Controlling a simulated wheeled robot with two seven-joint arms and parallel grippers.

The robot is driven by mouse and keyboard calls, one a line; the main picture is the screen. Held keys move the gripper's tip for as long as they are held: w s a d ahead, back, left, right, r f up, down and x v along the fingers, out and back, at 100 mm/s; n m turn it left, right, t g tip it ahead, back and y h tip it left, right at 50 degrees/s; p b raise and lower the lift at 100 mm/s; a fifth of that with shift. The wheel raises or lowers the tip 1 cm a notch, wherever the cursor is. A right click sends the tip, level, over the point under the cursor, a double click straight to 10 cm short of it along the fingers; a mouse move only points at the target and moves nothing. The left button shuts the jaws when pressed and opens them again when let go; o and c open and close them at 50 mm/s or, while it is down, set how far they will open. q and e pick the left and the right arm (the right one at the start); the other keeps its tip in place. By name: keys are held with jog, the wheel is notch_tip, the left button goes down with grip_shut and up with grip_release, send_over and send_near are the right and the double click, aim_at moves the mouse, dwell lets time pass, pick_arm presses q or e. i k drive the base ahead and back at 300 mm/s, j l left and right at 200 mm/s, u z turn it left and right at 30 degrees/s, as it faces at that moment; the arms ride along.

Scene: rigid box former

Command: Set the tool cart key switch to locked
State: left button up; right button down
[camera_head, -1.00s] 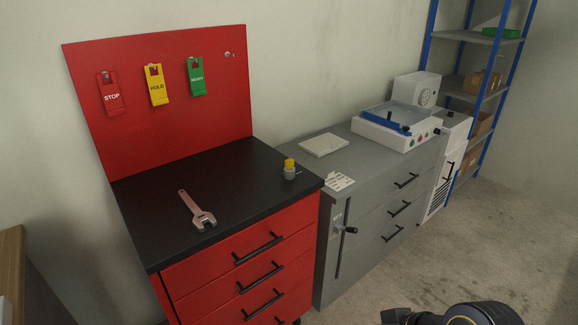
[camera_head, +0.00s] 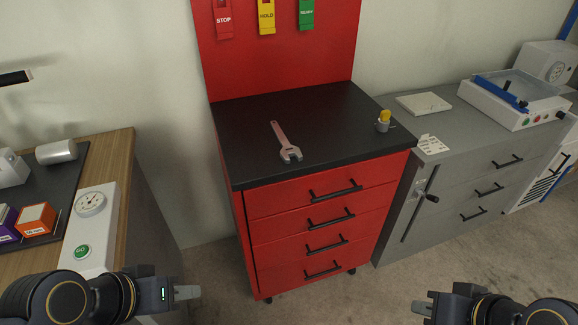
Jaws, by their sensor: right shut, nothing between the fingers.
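The red tool cart (camera_head: 322,220) stands in the middle with a black top. A small key switch (camera_head: 383,121), with a yellow knob on a grey round body, sits upright near the right edge of that top. Its locked or unlocked marking is too small to read. My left gripper (camera_head: 187,293) is low at the left, apart from the cart; its fingers overlap from this side, so its opening is unclear. My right gripper (camera_head: 422,303) is low at the right, shut and empty, well below and in front of the key switch.
A wrench (camera_head: 285,141) lies on the cart top. STOP, HOLD and READY tags hang on the red back panel (camera_head: 290,65). A grey cabinet (camera_head: 462,170) adjoins at right. A wooden bench (camera_head: 122,160) with a gauge box stands at left. Floor in front is open.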

aim_at(382, 126)
jog(key=u, duration=0.4)
jog(key=i+l+u, duration=0.15)
jog(key=l+u, duration=0.15)
jog(key=l, duration=0.2)
jog(key=i+l+u, duration=0.1)
jog(key=l+u, duration=0.15)
jog(key=l, duration=0.25)
jog(key=l+u, duration=0.3)
jog(key=l, duration=0.2)
jog(key=i, duration=0.05)
